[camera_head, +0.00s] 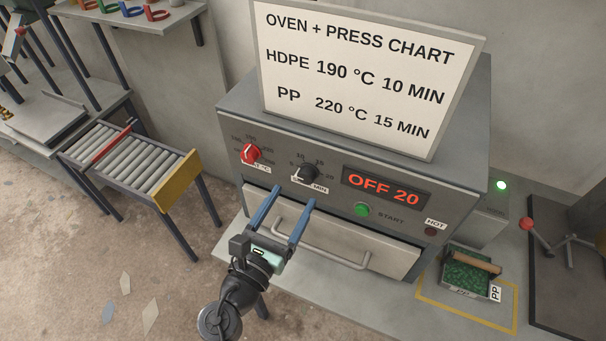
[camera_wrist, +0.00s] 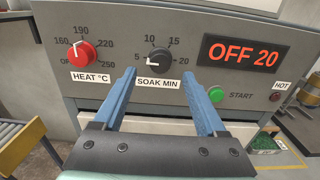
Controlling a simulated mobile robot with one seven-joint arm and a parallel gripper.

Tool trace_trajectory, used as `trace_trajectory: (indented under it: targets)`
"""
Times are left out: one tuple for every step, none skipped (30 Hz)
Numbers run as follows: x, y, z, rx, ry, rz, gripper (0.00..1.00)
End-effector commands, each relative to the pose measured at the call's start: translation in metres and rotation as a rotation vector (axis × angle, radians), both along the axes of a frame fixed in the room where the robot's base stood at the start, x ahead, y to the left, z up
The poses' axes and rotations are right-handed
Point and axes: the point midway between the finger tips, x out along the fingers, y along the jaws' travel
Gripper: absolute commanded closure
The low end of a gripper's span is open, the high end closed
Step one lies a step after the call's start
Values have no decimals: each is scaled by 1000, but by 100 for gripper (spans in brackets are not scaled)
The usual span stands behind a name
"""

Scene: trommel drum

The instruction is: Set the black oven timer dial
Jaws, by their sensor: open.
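The black soak timer dial (camera_head: 306,173) sits on the grey oven front above the "MIN" label. In the wrist view the dial (camera_wrist: 159,60) has a white mark pointing left and slightly down, near the 5. My gripper (camera_head: 294,197) is open and empty, its two blue fingers pointing at the panel. In the wrist view the fingertips (camera_wrist: 156,80) lie left and right of the dial, a little low; they appear short of it, and no contact shows. The orange display (camera_head: 382,186) reads "OFF 20". The chart (camera_head: 360,80) lists HDPE 190 °C 10 min and PP 220 °C 15 min.
The red heat dial (camera_wrist: 81,52) is left of the black one. The green start button (camera_head: 362,210) is to the right, below the display. The oven drawer handle (camera_head: 315,246) juts out below. A tray of green pellets labelled PP (camera_head: 466,293) stands at the right.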

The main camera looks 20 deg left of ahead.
Motion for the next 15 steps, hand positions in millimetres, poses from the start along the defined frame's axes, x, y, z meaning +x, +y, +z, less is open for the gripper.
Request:
trace_trajectory:
  targets:
    - [12,-1,3,2,0,-4,26]
    - [17,-1,3,1,-1,-2,26]
    - [25,-1,3,1,-2,-3,26]
    - [30,-1,2,0,-1,-2,26]
    - [34,-1,3,1,-1,-2,26]
    - [40,-2,2,1,0,-2,26]
    - [43,-2,2,2,-1,-2,26]
    - [46,-2,1,2,-1,-1,26]
    - [50,-2,1,2,0,-1,26]
    - [52,-2,1,2,0,-1,26]
    - [54,-2,1,1,0,-1,26]
    - [56,-2,1,1,0,-1,26]
    - [56,-2,0,1,0,0,26]
    - [57,-2,0,1,0,0,26]
    - [58,-2,0,1,0,0,26]
